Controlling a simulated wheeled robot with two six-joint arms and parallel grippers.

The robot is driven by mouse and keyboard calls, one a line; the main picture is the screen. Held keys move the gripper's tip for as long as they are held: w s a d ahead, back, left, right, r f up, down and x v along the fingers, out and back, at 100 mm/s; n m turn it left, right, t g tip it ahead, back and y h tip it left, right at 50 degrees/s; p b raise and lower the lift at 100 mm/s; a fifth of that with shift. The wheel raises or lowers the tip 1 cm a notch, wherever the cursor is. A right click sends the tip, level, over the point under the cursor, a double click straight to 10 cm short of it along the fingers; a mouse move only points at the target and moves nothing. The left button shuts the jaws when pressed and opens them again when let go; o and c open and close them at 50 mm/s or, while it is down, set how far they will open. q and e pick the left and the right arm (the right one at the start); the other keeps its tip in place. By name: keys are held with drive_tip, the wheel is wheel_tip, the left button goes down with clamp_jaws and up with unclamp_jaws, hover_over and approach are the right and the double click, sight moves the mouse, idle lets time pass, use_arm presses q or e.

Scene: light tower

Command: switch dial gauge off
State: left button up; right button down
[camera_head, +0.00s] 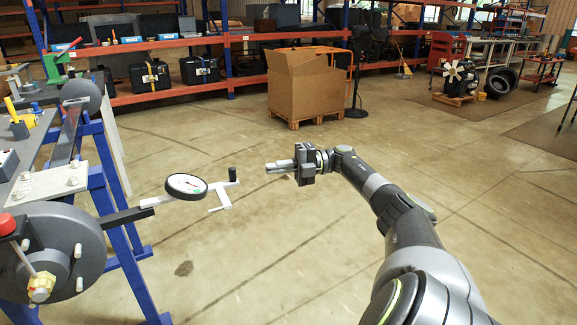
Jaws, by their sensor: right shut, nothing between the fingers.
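The dial gauge (187,186) has a round white face with a black rim. It sits at the end of a dark and white arm that reaches right from the machine at the left. A white bracket (223,195) with a black upright knob (232,174) is just right of the dial. My right gripper (270,168) is shut and empty, pointing left, a short way right of the black knob and apart from it in the picture. I cannot make out any switch marking on the gauge. My left gripper is not in view.
A machine with a large grey disc (88,233) and a red knob (7,224) stands on a blue frame at the left. A cardboard box (306,88) on a pallet and a black stand fan (358,70) are further back. The middle floor is clear.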

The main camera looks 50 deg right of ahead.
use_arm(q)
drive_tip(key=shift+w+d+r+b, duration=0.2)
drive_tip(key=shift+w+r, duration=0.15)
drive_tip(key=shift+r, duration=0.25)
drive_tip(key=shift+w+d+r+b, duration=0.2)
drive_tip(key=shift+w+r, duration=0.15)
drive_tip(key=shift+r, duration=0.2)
use_arm(e)
drive_tip(key=v, duration=0.3)
drive_tip(key=shift+w+d, duration=0.1)
drive_tip(key=shift+d, duration=0.2)
